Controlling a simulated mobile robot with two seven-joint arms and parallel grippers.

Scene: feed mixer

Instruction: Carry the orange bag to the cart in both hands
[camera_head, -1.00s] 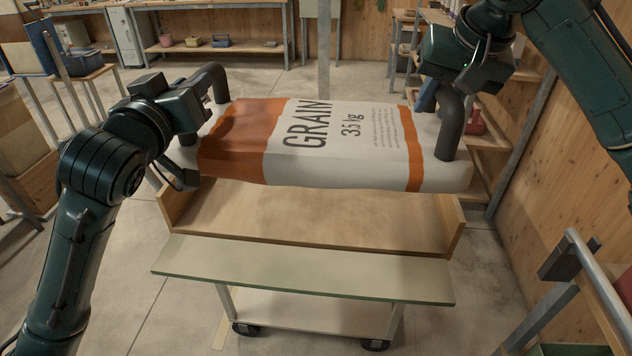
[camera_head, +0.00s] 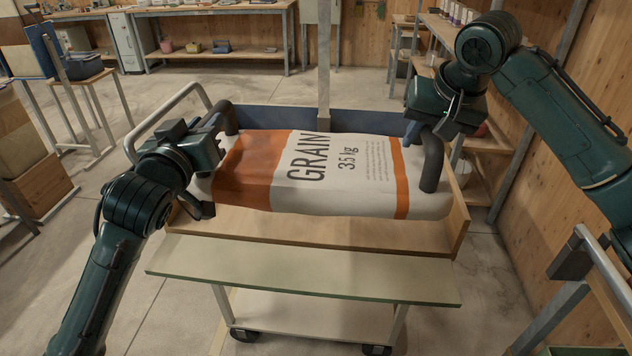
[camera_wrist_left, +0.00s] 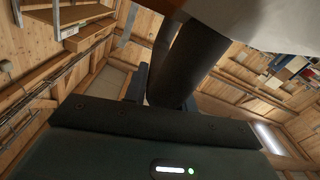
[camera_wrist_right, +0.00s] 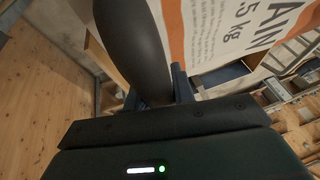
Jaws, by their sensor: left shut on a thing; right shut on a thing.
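The orange and white grain bag (camera_head: 335,175) lies level across the cart's wooden tray (camera_head: 320,228), inside or just over its walls. I cannot tell if it touches the tray floor. A dark curved handle stands at each end of the bag. My left gripper (camera_head: 217,130) is shut on the left handle (camera_head: 230,117), which also shows in the left wrist view (camera_wrist_left: 187,65). My right gripper (camera_head: 430,128) is shut on the right handle (camera_head: 433,165), also in the right wrist view (camera_wrist_right: 135,45). The bag hides most of the tray floor.
The cart has a blue back panel (camera_head: 280,118), a metal push rail (camera_head: 165,112) at the left and a pale front ledge (camera_head: 300,275). A grey post (camera_head: 324,60) rises behind it. Shelves (camera_head: 485,145) stand at the right. Open concrete floor lies left of the cart.

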